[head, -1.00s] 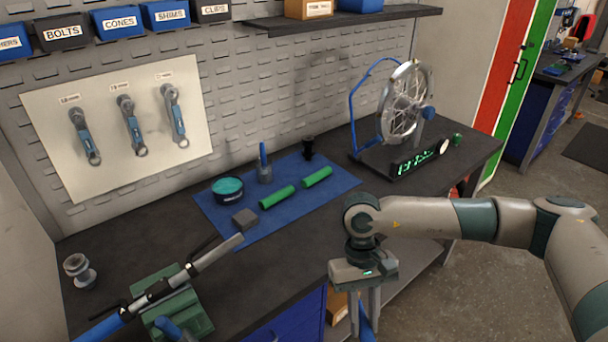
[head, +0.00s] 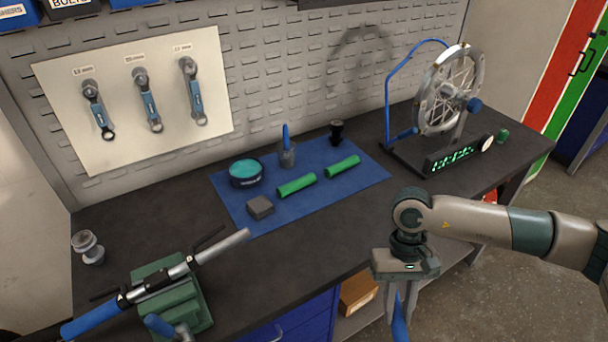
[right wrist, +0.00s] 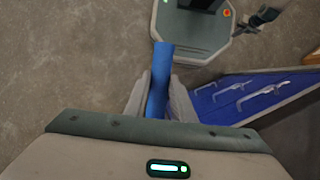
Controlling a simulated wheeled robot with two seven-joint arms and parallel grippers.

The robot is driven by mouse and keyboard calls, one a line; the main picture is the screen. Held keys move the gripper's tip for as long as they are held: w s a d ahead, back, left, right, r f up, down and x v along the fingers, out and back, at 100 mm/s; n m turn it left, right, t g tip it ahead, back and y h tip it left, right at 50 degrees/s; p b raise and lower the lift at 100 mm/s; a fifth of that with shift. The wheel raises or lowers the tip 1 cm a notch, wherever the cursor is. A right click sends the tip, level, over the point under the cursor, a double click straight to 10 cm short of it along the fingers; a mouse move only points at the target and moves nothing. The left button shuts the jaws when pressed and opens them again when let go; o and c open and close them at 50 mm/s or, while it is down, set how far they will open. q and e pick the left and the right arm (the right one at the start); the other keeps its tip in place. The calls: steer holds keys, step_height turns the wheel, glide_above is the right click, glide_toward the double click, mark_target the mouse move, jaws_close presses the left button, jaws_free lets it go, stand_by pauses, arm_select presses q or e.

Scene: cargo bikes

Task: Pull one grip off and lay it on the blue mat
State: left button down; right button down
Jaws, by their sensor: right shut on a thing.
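My right gripper (head: 401,318) is shut on a blue grip (head: 400,318), which hangs between its fingers in front of the bench edge. In the right wrist view the blue grip (right wrist: 160,85) stands between the two fingers of the gripper (right wrist: 160,95), over the floor. The handlebar (head: 215,250) lies clamped in a green vise (head: 170,290) at the lower left. Its near left end carries another blue grip (head: 92,318); its right end is bare metal. The blue mat (head: 318,205) lies on the bench behind. My left gripper is out of view.
On the mat are two green grips (head: 297,185) (head: 342,166), a teal-topped tin (head: 245,172), a grey block (head: 260,207), a small pot (head: 288,155) and a black item (head: 336,132). A wheel stand (head: 445,100) is at right. The mat's front right is clear.

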steer(key=s+v, duration=0.2)
steer(key=v, duration=1.1)
steer(key=shift+w+r, duration=0.15)
steer(key=shift+r, duration=0.45)
steer(key=shift+w, duration=0.1)
